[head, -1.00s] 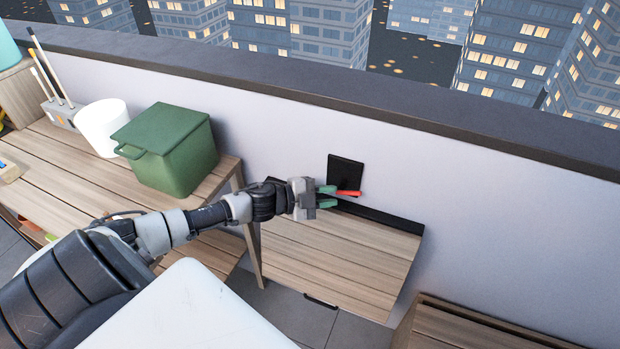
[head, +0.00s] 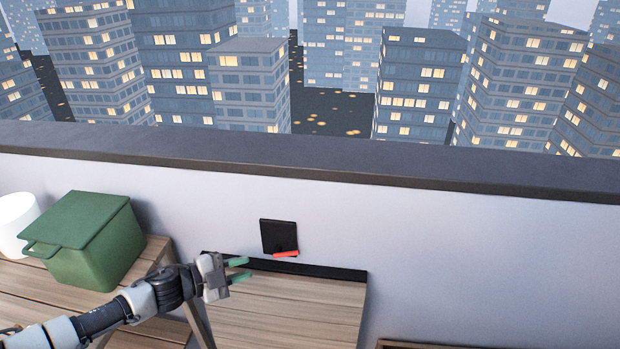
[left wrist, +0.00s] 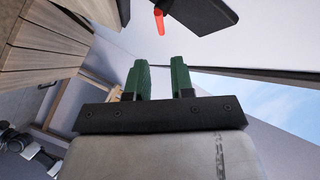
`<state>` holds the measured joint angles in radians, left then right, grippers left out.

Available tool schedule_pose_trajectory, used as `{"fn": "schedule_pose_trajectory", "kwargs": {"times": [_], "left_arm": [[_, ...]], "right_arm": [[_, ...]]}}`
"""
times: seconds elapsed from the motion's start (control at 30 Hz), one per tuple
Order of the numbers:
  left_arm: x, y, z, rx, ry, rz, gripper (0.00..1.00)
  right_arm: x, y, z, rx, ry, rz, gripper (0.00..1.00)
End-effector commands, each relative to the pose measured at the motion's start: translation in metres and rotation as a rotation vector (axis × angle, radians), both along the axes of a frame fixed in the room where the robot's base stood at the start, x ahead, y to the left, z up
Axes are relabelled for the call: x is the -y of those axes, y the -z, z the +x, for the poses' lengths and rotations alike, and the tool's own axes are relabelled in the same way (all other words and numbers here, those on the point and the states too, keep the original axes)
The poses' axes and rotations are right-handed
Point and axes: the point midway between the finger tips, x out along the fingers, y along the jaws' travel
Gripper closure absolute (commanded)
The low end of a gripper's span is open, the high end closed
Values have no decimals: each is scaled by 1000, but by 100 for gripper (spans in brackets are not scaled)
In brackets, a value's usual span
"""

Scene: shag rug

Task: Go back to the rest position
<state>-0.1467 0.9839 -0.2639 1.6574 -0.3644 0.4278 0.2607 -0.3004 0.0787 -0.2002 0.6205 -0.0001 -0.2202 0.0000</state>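My left gripper (head: 238,269) has green fingertips held apart with nothing between them. It is in the air above the left part of the low wooden surface, to the left of a red lever (head: 286,253). The lever juts from a black wall plate (head: 279,236) and is clear of the fingers. My right gripper is not in view.
A low slatted wooden surface (head: 290,300) with a black back strip (head: 320,270) stands against the pale wall (head: 440,260). At left, a green lidded box (head: 85,245) and a white pot (head: 16,222) stand on a wooden table. A dark ledge (head: 330,170) tops the wall.

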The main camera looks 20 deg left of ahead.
Motion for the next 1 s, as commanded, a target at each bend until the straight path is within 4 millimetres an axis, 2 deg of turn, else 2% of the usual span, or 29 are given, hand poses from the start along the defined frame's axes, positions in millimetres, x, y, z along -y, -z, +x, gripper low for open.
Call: {"fn": "schedule_pose_trajectory", "kwargs": {"times": [0.13, 0.23, 0.27, 0.37, 0.47, 0.6, 0.73, 0.87, 1.0], "left_arm": [[-2, 4, 0, -6, -12, -4, 77], [-11, 24, 1, -39, -81, -22, 77], [-16, 34, 0, -57, -112, -31, 77], [-34, 81, -6, -143, -258, -64, 77], [-49, 138, -24, -257, -416, -96, 77], [-55, 215, -64, -429, -603, -124, 77], [-46, 280, -113, -598, -744, -138, 77], [-26, 334, -168, -770, -860, -144, 77], [7, 381, -234, -960, -955, -140, 77]], "right_arm": [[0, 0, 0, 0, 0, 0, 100], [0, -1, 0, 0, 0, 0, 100], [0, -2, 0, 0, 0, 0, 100], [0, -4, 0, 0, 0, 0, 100], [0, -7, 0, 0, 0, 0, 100], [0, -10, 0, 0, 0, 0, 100], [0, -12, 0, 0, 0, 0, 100], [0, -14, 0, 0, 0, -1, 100], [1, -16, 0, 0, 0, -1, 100]]}}
